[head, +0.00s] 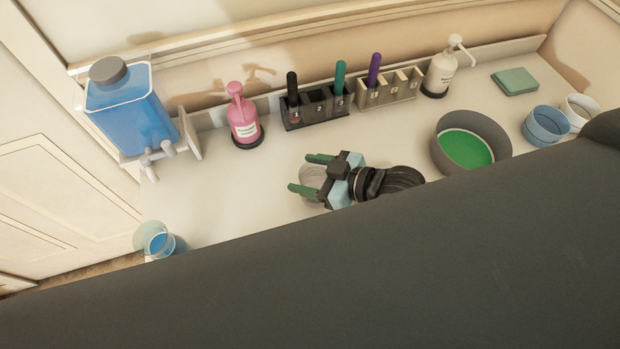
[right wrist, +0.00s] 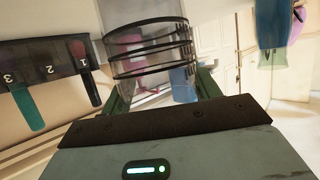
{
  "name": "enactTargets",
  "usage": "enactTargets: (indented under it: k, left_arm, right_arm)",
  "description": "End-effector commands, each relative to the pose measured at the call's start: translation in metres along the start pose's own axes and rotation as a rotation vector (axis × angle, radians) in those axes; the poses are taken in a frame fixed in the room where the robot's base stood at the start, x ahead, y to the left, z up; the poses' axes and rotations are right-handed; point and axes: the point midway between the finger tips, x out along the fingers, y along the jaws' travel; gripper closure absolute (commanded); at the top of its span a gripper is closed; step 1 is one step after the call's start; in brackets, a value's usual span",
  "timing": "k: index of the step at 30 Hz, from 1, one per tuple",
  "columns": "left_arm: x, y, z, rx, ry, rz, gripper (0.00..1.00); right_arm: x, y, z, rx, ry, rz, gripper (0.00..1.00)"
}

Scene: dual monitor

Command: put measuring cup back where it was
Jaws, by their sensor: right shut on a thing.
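A clear measuring cup (head: 312,174) is between the green fingers of my right gripper (head: 300,173), above or on the middle of the white counter (head: 235,195); I cannot tell whether it touches the counter. In the right wrist view the see-through cup (right wrist: 148,45) shows dark rings around it. The right gripper (right wrist: 160,85) is shut on it there, with a finger on each side. My left gripper is not in view.
A blue dispenser (head: 130,115) and pink pump bottle (head: 243,118) stand at the left. Numbered pen holders (head: 318,108) and a white pump bottle (head: 440,70) line the back. A green-filled bowl (head: 498,133) is right; a cup with blue liquid (head: 158,243) is at lower left.

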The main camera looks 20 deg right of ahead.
Motion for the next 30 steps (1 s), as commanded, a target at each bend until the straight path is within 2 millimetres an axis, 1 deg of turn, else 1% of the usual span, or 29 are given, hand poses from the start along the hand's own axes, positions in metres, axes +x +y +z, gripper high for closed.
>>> enactTargets:
  k: [1,4,7,14,19,20,21,24,30]
  left_arm:
    - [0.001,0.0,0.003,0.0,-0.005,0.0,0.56]
    - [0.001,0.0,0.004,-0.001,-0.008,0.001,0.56]
    - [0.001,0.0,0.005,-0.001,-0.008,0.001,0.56]
    - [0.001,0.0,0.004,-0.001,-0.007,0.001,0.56]
    - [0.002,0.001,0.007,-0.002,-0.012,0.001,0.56]
    - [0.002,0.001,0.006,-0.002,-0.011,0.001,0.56]
    - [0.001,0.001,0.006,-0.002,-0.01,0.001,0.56]
    - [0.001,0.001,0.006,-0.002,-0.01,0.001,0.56]
    - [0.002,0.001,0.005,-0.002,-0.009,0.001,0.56]
  right_arm:
    - [0.003,-0.002,0.013,0.007,-0.009,-0.002,0.67]
    - [0.008,-0.001,0.023,0.004,-0.007,-0.001,0.67]
    - [0.009,-0.002,0.027,0.003,-0.006,-0.002,0.67]
    - [0.009,-0.001,0.027,0.002,-0.005,-0.001,0.67]
    - [0.011,-0.001,0.031,0.003,-0.006,-0.002,0.67]
    - [0.011,-0.001,0.031,0.003,-0.006,-0.002,0.36]
    - [0.011,-0.001,0.031,0.003,-0.006,-0.001,0.31]
    - [0.01,-0.001,0.03,0.003,-0.006,-0.001,0.18]
    - [0.01,-0.001,0.03,0.003,-0.006,-0.001,0.17]
